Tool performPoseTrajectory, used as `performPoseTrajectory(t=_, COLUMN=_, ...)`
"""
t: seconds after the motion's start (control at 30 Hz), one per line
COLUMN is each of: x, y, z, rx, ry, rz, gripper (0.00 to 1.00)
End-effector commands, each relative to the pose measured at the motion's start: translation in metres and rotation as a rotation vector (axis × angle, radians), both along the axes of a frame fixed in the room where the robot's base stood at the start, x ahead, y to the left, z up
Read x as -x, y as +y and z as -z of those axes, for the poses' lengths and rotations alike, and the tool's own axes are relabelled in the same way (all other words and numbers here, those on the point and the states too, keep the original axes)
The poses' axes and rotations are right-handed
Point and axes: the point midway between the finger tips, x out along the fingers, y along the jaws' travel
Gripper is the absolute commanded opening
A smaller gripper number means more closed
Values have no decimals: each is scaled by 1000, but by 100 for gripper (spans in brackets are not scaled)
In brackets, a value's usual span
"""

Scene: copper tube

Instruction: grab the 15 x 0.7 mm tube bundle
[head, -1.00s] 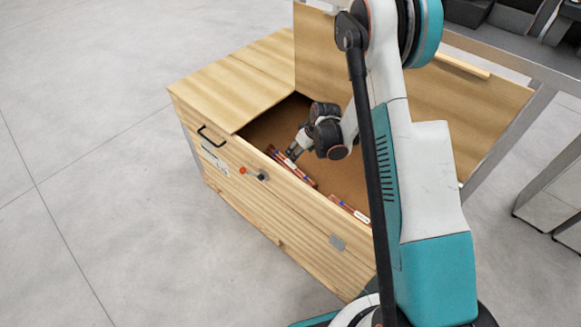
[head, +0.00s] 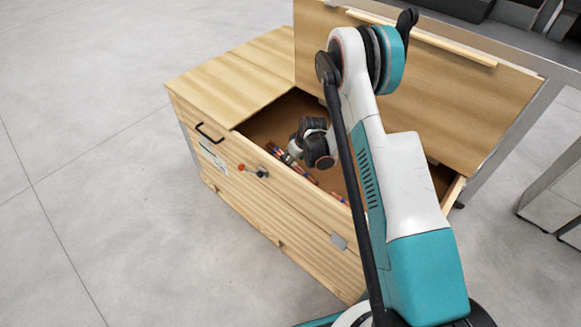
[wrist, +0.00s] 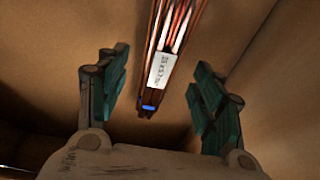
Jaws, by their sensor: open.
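A copper tube bundle (wrist: 170,40) with a white printed label (wrist: 162,71) and a blue band near its end lies in the wooden box, seen in the wrist view; the label print is too blurred to read. My gripper (wrist: 160,95) is open, with its teal-padded fingers apart on either side of the bundle's near end. It touches neither finger in that view. In the head view, bundles (head: 290,163) show along the box's front wall. My wrist hangs over them inside the box and hides part of them.
The wooden box (head: 265,205) stands on the floor with its lid panel (head: 450,90) raised at the back. Its front wall and a wooden top section (head: 235,80) at the left border the opening. A metal-framed table (head: 500,150) stands behind it.

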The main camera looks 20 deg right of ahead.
Motion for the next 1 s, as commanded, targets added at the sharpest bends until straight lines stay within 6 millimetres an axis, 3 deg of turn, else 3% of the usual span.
performPoseTrajectory(t=0.03, x=-3, y=2, z=11, rx=0, ry=0, rz=-1, gripper=61)
performPoseTrajectory(t=0.17, x=-9, y=5, z=27, rx=0, ry=0, rz=-1, gripper=61)
performPoseTrajectory(t=0.43, x=-10, y=6, z=28, rx=0, ry=0, rz=-1, gripper=61)
performPoseTrajectory(t=0.7, x=-10, y=6, z=28, rx=0, ry=0, rz=-1, gripper=0)
performPoseTrajectory(t=1.0, x=-10, y=6, z=27, rx=0, ry=-1, rz=0, gripper=0)
